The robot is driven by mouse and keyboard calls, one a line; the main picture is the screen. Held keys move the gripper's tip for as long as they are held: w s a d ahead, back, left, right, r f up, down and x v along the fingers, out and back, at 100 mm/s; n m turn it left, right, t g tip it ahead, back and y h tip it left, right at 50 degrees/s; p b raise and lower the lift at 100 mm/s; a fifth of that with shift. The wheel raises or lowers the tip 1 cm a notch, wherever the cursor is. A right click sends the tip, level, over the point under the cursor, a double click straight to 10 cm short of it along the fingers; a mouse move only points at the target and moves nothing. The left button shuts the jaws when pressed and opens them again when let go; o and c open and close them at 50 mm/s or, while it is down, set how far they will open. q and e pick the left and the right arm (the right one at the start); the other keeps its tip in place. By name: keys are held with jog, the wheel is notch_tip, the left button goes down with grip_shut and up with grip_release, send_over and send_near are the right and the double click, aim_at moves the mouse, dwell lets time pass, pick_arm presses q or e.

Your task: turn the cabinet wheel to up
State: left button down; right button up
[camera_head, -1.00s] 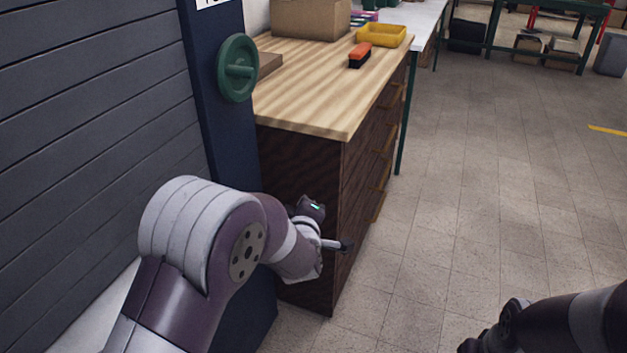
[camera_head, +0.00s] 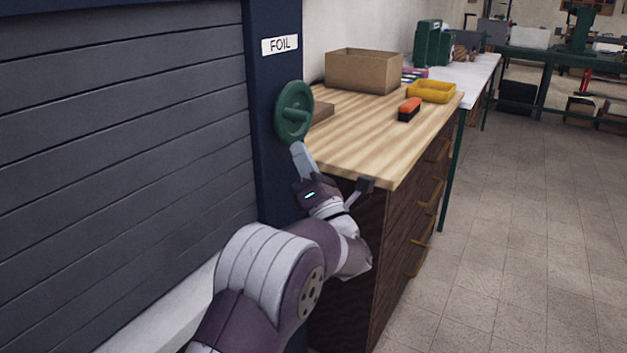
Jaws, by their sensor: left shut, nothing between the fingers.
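The green wheel (camera_head: 283,97) is mounted on the dark blue post (camera_head: 265,150) of the shuttered cabinet, below a white FOIL label (camera_head: 280,44). A raised green bar crosses the wheel and looks roughly level, tilted a little. My left gripper (camera_head: 299,149) is shut and empty, its fingers pointing up at the wheel's lower rim. The fingertips are very close to the rim; I cannot tell whether they touch. My right gripper is not in view.
The grey slatted shutter (camera_head: 120,130) fills the left. A wooden-topped drawer unit (camera_head: 370,145) stands just right of the wheel, bearing a cardboard box (camera_head: 363,72), a yellow tray (camera_head: 432,92) and an orange-topped brush (camera_head: 409,109). Open floor lies to the right.

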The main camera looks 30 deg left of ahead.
aim_at(302, 114)
pick_arm(q)
jog(key=shift+w+d+r, duration=0.1)
jog(key=shift+w+r, duration=0.4)
jog(key=shift+r, duration=0.25)
jog(key=shift+w+d+r, duration=0.1)
jog(key=shift+w+r, duration=0.4)
jog(key=shift+r, duration=0.2)
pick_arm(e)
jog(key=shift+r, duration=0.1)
